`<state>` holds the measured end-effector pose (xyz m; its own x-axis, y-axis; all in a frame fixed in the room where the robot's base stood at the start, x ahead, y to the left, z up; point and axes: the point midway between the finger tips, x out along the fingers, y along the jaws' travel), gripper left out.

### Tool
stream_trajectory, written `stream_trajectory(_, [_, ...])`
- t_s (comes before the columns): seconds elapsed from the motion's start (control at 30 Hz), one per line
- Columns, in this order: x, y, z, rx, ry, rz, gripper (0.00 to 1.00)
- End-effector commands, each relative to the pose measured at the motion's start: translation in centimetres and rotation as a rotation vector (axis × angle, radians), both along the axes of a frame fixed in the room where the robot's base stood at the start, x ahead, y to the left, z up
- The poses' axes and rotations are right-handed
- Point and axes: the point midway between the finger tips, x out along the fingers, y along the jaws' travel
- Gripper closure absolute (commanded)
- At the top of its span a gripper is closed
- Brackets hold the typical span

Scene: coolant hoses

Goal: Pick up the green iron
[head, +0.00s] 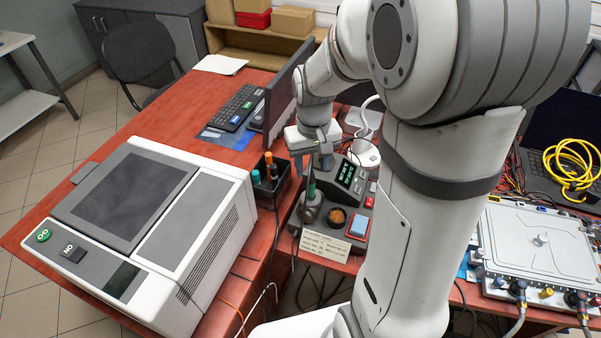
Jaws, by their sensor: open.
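The green iron (311,182) stands upright in its holder (310,212) at the left side of the soldering station (345,195). Only its green handle shows, and its lower end is hidden in the holder. My gripper (313,164) points down from above and is open, with its fingers at the top of the handle. I cannot tell whether the fingers touch it or how far they reach around it.
A black pen cup (270,185) stands close to the left of the station. A large white machine (150,230) fills the left of the red table (90,180). A monitor (285,100) stands behind my gripper. A metal unit (540,245) and yellow cable (572,165) are at right.

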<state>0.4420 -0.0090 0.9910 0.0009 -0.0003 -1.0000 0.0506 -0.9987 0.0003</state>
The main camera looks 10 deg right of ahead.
Motion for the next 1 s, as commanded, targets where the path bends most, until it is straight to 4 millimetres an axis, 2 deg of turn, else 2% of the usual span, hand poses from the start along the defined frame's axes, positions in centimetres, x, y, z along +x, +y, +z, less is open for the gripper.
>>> stream_trajectory(0.57, [0.3, -0.1, -7.1, 0.001, 0.005, -0.002, 0.56])
stream_trajectory(0.87, [0.3, -0.1, -7.6, 0.0, 0.001, -0.002, 0.56])
stream_trajectory(1.0, [0.3, -0.1, -7.6, 0.0, 0.001, -0.003, 0.68])
